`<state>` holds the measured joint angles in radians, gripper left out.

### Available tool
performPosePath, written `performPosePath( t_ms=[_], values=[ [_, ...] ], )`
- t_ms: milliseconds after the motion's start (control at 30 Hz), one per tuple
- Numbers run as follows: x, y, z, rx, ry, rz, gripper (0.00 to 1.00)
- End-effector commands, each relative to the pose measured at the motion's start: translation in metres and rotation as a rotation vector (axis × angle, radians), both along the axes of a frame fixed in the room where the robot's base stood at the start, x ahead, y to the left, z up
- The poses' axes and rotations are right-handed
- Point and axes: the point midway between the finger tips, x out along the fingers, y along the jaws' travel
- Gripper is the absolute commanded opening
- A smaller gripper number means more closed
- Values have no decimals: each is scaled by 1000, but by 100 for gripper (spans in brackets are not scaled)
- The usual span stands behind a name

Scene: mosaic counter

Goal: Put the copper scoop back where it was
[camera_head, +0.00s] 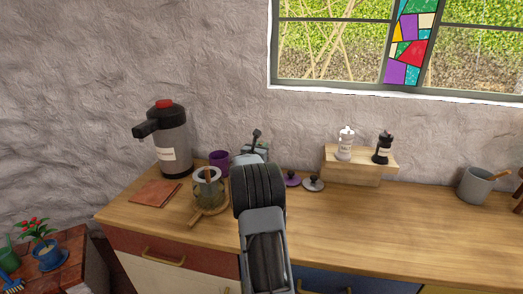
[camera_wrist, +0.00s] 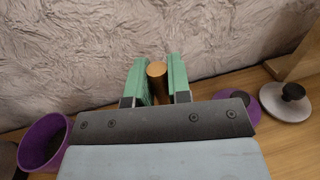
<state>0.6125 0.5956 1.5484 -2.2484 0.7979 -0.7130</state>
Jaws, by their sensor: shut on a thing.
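My gripper (camera_wrist: 156,88) has its green fingers closed on a round copper-brown piece, seen end-on in the wrist view. I take it for the handle of the copper scoop (camera_wrist: 157,70); the rest of the scoop is hidden. In the head view my gripper (camera_head: 258,152) is largely behind my arm, above the back of the counter (camera_head: 400,225). It is between the purple cup (camera_head: 219,159) on the left and two lids on the right. A dark upright piece shows just above the fingers; I cannot tell what it is.
A purple lid (camera_head: 292,181) and grey lid (camera_head: 314,185) lie near a wooden riser (camera_head: 350,172) with two shakers. The counter's right front is clear.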

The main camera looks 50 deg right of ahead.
Motion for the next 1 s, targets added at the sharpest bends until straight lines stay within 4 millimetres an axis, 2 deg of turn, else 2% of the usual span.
performPosePath(
  t_ms=[67, 467, 500, 700, 733, 1000],
  values=[
    [0, 0, -7, -2, 2, 1, 0],
    [0, 0, -11, -2, -1, 1, 0],
    [0, 0, -10, -1, 0, 1, 22],
    [0, 0, -10, -1, 0, 1, 41],
    [0, 0, -10, -1, 0, 1, 44],
    [0, 0, -8, -1, 0, 1, 44]
  ],
)
